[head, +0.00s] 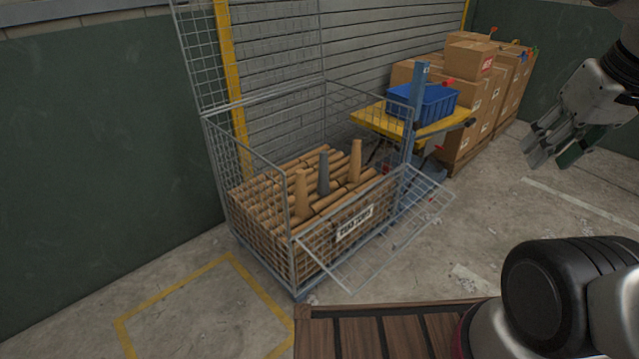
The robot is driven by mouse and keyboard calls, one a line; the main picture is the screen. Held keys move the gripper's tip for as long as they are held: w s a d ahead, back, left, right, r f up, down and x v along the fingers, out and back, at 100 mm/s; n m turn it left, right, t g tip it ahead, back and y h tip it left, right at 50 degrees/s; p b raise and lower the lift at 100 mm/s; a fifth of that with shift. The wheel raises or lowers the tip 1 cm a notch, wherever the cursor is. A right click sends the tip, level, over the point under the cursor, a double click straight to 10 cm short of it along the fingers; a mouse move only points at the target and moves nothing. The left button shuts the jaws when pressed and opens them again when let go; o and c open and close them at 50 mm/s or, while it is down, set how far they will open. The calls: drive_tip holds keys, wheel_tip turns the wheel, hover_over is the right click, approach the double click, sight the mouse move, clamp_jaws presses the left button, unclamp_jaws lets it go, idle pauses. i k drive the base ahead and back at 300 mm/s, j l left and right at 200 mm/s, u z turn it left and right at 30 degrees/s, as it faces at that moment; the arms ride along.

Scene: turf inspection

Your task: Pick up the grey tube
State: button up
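The grey tube (323,173) stands upright inside a wire mesh cage (268,240), on a layer of lying brown tubes (262,192). One brown upright tube (301,194) stands to its left and nearer. Another brown upright tube (355,161) stands to its right. The grey tube's lower end meets the brown layer. My gripper (550,158) is at the upper right, well apart from the cage, pointing down and left. Its fingers look spread with nothing between them.
The cage's front mesh flap (400,225) is folded outward and down. A yellow-topped cart (437,127) with a blue crate (423,102) stands behind it to the right. Stacked cardboard boxes (468,112) stand beyond. Concrete floor (500,215) lies clear at the right.

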sight(322, 182)
drive_tip(key=j+z, duration=0.15)
drive_tip(key=j, duration=0.45)
drive_tip(key=j+z, duration=0.15)
drive_tip(key=j, duration=0.45)
drive_tip(key=k+j+z, duration=0.15)
drive_tip(key=j, duration=0.45)
drive_tip(key=i+j+z, duration=0.15)
drive_tip(key=j, duration=0.4)
drive_tip(key=i+j+z, duration=0.15)
drive_tip(key=j, duration=0.45)
drive_tip(key=i+j+z, duration=0.1)
drive_tip(key=j, duration=0.5)
drive_tip(key=i+j+z, duration=0.15)
drive_tip(key=j, duration=0.5)
drive_tip(key=i+j, duration=0.3)
drive_tip(key=i+j+z, duration=0.15)
drive_tip(key=j, duration=0.3)
drive_tip(key=i+j, duration=0.4)
drive_tip(key=l+z, duration=0.05)
